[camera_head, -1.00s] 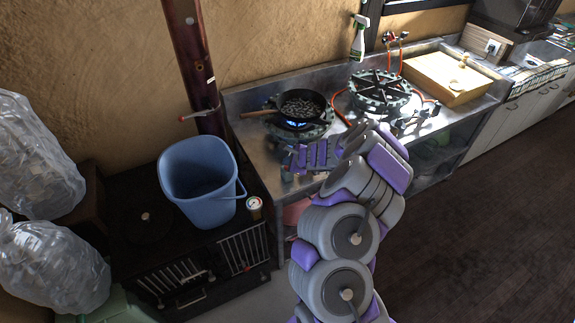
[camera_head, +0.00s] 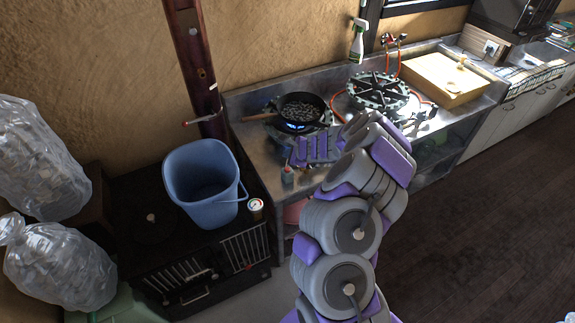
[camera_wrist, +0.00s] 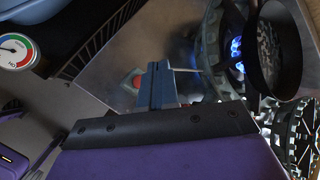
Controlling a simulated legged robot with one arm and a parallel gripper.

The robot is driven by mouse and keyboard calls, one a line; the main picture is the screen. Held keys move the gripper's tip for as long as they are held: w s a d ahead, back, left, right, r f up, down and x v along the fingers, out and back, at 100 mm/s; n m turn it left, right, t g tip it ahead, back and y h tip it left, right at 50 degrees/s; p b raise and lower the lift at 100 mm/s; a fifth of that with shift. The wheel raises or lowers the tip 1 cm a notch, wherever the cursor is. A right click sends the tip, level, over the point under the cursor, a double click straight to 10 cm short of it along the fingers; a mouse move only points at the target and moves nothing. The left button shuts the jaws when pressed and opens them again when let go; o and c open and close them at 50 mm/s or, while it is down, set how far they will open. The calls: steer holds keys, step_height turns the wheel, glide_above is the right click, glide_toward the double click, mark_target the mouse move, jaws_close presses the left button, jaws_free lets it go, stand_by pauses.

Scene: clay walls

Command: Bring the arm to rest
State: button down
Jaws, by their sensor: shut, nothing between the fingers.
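My arm (camera_head: 350,230) rises from the bottom of the head view and bends left over the steel counter. My gripper (camera_head: 312,150) is at its end, in front of the lit burner and the pan, with nothing seen in it. In the wrist view the gripper fingers (camera_wrist: 158,85) are together and point at the counter beside the burner. The fingertips are too small in the head view to make out clearly.
A black pan (camera_head: 301,108) sits on a burner with a blue flame (camera_wrist: 236,48). A blue bucket (camera_head: 203,185) and a gauge (camera_head: 256,206) stand on the dark stove at left. A second burner (camera_head: 378,90) and a wooden box (camera_head: 447,80) are right. Dark floor (camera_head: 480,230) is clear.

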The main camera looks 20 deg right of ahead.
steer(key=shift+r, duration=0.15)
stand_by(0.3)
steer(key=a+r+n+y, duration=0.4)
steer(key=a+r+n, duration=0.2)
steer(key=a+r, duration=0.75)
steer(key=s+a+r+n+g+y, duration=0.35)
steer(key=s+a+r+n, duration=0.6)
steer(key=a, duration=0.55)
steer(key=s+a+r+n+g+h, duration=0.1)
steer(key=s+n+g+h, duration=0.15)
steer(key=s, duration=0.75)
steer(key=s+a+r+n+g+h, duration=0.15)
steer(key=s+n, duration=0.25)
steer(key=s, duration=0.7)
steer(key=s+d+n+g+h, duration=0.1)
steer(key=s+d+h, duration=0.1)
steer(key=s+d, duration=0.4)
steer(key=s+d+f+n+g+h, duration=0.1)
steer(key=s+d, duration=0.4)
steer(key=s, duration=0.7)
steer(key=g+h, duration=0.1)
steer(key=h, duration=0.1)
steer(key=shift+s+d+f+h, duration=0.2)
steer(key=shift+d+h, duration=0.15)
